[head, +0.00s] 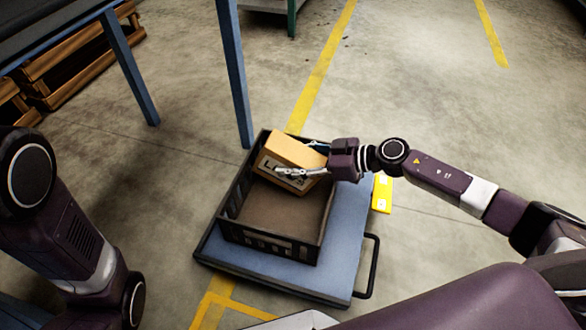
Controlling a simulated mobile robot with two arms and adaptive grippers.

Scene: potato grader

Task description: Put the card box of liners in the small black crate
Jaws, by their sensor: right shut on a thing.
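The card box of liners (284,153), tan with dark print on its side, is at the far end of the small black crate (269,243). It is tilted and overlaps the crate's far part in the picture; I cannot tell whether it touches the crate floor. My right gripper (310,160) comes in from the right and is shut on the box, one finger along its near printed side. The near part of the crate floor is bare. My left arm shows at the left edge, but its gripper is out of view.
The crate stands on a blue platform (340,265) with a black handle (373,265) at its right. A yellow tag (382,193) is beside the platform. A blue table leg (234,75) rises just behind the crate. Wooden pallets (75,60) lie at upper left. Floor at right is clear.

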